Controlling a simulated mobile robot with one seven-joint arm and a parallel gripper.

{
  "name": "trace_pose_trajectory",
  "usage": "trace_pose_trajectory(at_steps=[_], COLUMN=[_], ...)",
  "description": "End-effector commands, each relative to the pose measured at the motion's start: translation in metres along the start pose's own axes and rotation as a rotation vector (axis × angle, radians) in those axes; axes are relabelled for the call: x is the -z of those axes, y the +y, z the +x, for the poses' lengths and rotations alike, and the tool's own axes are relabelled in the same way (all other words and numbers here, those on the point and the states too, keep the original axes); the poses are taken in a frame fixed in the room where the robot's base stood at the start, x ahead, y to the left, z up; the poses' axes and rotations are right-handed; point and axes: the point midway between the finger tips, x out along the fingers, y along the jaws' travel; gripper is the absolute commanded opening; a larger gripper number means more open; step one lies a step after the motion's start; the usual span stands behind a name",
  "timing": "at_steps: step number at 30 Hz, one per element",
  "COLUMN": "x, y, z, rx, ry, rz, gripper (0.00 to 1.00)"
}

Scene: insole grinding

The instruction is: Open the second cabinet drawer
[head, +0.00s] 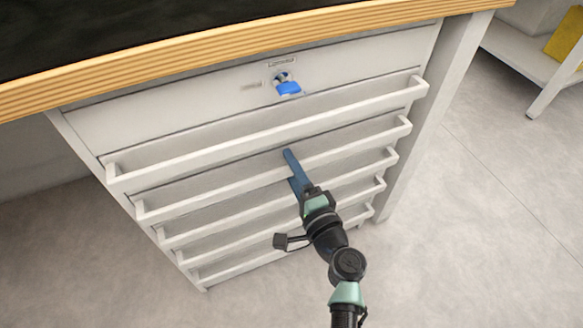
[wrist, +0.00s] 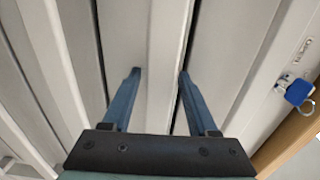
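The white cabinet (head: 88,128) has several drawers, each with a long horizontal bar handle. The second bar handle from the top (head: 220,187) runs between the two blue fingers of my gripper (head: 290,167). In the wrist view, my gripper (wrist: 160,73) is open, with one finger on each side of this white bar (wrist: 164,55). Narrow gaps seem to remain between fingers and bar, so I see no firm grip. The drawers look closed. How deep the fingertips reach behind the bar is hard to tell.
A blue key or padlock (head: 288,88) hangs at the lock on the top panel, also visible in the wrist view (wrist: 298,92). The wooden worktop edge (head: 200,47) overhangs the cabinet. A grey shelf (head: 525,66) stands at right. The floor (head: 480,240) in front is clear.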

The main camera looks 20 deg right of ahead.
Motion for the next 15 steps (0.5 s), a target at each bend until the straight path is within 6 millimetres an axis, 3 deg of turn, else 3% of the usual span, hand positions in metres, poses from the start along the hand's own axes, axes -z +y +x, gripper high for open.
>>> trace_pose_trajectory(at_steps=[1,9,15], x=[0.0000,0.0000,0.0000], y=[0.0000,0.0001,0.0001], z=[-0.0002,-0.0004,-0.0004], rx=[0.000,0.000,0.000], ry=[0.000,0.000,0.000], rz=[0.000,0.000,0.000], gripper=[0.48,0.00,0.00])
